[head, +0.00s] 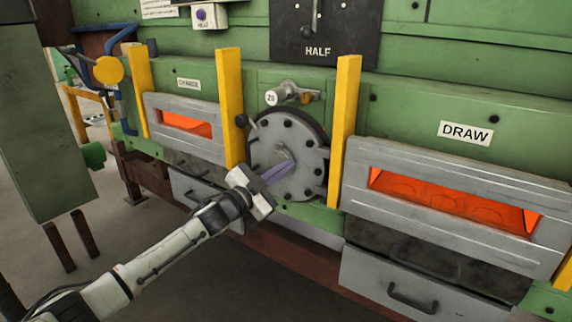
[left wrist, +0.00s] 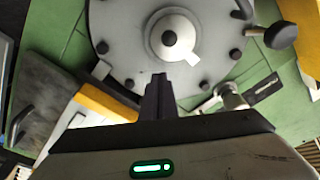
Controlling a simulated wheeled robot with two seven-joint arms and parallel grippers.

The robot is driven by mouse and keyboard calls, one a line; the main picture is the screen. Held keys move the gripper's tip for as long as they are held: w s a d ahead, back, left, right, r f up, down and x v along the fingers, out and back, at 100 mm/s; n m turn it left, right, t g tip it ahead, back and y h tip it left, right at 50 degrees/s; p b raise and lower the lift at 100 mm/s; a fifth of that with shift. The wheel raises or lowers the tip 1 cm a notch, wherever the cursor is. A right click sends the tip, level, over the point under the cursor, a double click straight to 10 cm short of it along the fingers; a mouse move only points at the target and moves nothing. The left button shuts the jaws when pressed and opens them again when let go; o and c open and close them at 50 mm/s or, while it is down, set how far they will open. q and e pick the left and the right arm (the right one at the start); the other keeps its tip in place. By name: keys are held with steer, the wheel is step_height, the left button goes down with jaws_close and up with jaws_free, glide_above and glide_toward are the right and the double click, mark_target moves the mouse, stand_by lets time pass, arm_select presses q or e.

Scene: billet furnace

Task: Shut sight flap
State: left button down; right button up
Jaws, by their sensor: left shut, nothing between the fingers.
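A round grey bolted cover (head: 312,155) stands upright on the green furnace wall between two yellow posts. It also fills the top of the left wrist view (left wrist: 120,40). At its middle is a pale round boss (left wrist: 183,25) with a dark centre and a small pale tab; I cannot tell whether this is the sight flap or how it stands. My left gripper (head: 290,165) is shut and empty in front of the cover. Its fingertips (left wrist: 158,80) appear just below the boss in the left wrist view; contact cannot be told. My right gripper is not in view.
Yellow posts (head: 231,105) and (head: 344,125) stand on both sides of the cover. A dark-knobbed lever (left wrist: 282,35) sticks out at its rim. Glowing openings show at the charge door (head: 180,105) and the draw door (head: 440,170). Floor is free at lower left.

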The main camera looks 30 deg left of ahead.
arm_select(q)
steer(key=shift+w+a+f+m+g+h, duration=0.1)
steer(key=shift+a+f+m+g, duration=0.3)
steer(key=shift+m, duration=1.05)
steer(key=shift+w+a+f+m+g+h, duration=0.1)
steer(key=shift+a+f+m, duration=0.5)
steer(key=shift+m, duration=0.9)
steer(key=shift+a+f+m+g+h, duration=0.1)
steer(key=shift+a+f+m+g, duration=0.4)
steer(key=shift+m, duration=0.95)
steer(key=shift+a+r+t, duration=0.15)
steer(key=shift+t, duration=0.15)
steer(key=s+d, duration=0.1)
steer(key=s, duration=0.8)
steer(key=shift+s+r, duration=0.2)
steer(key=shift+r, duration=0.05)
